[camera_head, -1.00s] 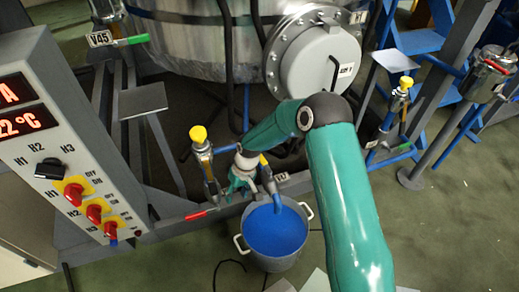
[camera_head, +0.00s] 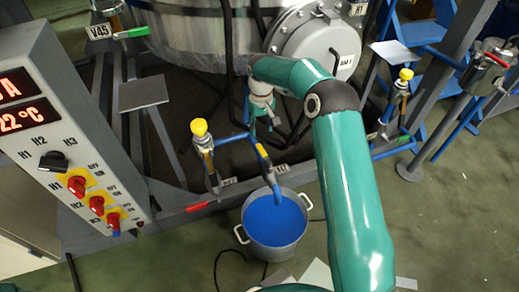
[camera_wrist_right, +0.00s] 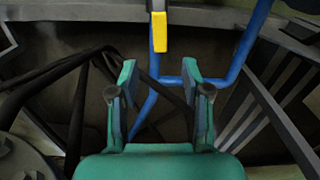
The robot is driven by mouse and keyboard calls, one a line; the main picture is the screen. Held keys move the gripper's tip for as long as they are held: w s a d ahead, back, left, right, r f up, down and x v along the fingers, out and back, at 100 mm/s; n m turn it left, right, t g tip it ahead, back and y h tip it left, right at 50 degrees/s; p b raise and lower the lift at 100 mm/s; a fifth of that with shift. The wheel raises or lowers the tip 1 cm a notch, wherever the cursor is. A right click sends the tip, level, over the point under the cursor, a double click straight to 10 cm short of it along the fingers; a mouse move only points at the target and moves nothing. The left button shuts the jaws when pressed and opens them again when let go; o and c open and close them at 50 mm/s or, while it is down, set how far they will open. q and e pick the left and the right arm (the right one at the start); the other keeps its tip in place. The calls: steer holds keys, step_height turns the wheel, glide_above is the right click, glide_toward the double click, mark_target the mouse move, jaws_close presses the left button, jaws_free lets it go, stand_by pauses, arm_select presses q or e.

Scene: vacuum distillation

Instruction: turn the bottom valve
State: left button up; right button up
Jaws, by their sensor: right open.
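The bottom valve shows as a yellow handle (camera_head: 262,150) on the blue pipe above the bucket. In the right wrist view the yellow handle (camera_wrist_right: 159,32) stands upright at the top, beyond my fingertips. My right gripper (camera_head: 264,125) is just above and behind the handle in the head view, partly hidden by its own wrist. In the right wrist view my right gripper (camera_wrist_right: 158,82) is open, with its two green fingers apart and nothing between them. The handle lines up with the gap but is apart from the fingers. My left gripper is not in view.
A grey bucket of blue liquid (camera_head: 275,222) stands under the pipe outlet. A yellow-knobbed valve (camera_head: 199,128) is to the left, another (camera_head: 406,75) to the right. The steel vessel (camera_head: 190,35) is behind; the control panel (camera_head: 65,130) is at left. Dark hoses (camera_wrist_right: 75,120) lie beside the gripper.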

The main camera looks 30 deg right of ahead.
mark_target(260, 149)
step_height(260, 149, down, 10)
steer(key=b, duration=0.2)
steer(key=shift+r+b, duration=0.25)
steer(key=shift+b, duration=0.05)
steer(key=shift+c, duration=0.2)
jaws_close()
steer(key=shift+s+a, duration=0.1)
steer(key=shift+a, duration=0.05)
